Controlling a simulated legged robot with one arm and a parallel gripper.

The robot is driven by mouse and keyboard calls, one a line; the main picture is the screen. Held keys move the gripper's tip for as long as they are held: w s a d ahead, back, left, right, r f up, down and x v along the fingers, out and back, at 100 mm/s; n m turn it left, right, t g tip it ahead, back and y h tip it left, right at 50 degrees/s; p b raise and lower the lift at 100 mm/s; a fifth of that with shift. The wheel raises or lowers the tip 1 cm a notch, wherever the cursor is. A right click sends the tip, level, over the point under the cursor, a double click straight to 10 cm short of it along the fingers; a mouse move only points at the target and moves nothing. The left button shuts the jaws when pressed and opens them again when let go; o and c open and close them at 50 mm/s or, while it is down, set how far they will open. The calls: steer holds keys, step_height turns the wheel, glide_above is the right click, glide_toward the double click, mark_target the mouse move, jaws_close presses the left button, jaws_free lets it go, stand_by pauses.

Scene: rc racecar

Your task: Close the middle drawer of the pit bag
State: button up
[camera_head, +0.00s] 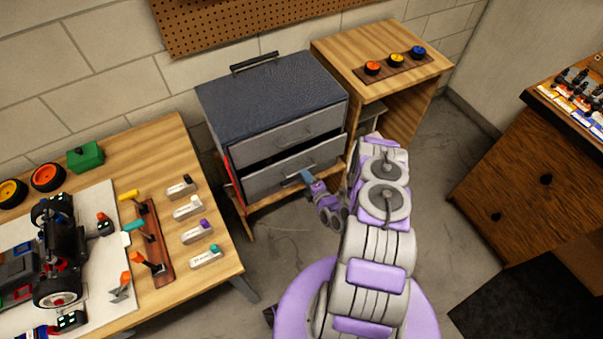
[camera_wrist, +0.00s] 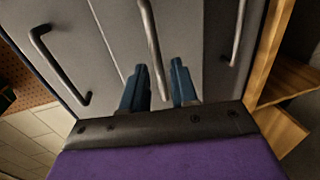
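The pit bag (camera_head: 268,93) is a dark grey drawer cabinet with a black top handle, standing against the wall. Its upper drawer front (camera_head: 270,143) looks closer in. Below a dark gap, the middle drawer (camera_head: 262,183) front stands out, so this drawer looks partly open. My gripper (camera_head: 306,177) is at that front. In the wrist view, my gripper's blue fingers (camera_wrist: 158,66) are apart, one on each side of the middle bar handle (camera_wrist: 151,40). A gap shows between the handle and the right finger. Contact with the front cannot be told.
A workbench (camera_head: 150,135) with a car and tools is at left. A brown cabinet (camera_head: 520,185) is at right. Grey floor between is open.

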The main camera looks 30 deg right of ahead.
steer(key=shift+w+f+b, duration=0.2)
steer(key=shift+w, duration=0.8)
steer(key=shift+w+f+b, duration=0.15)
steer(key=shift+w, duration=0.85)
jaws_close()
steer(key=shift+s, duration=0.1)
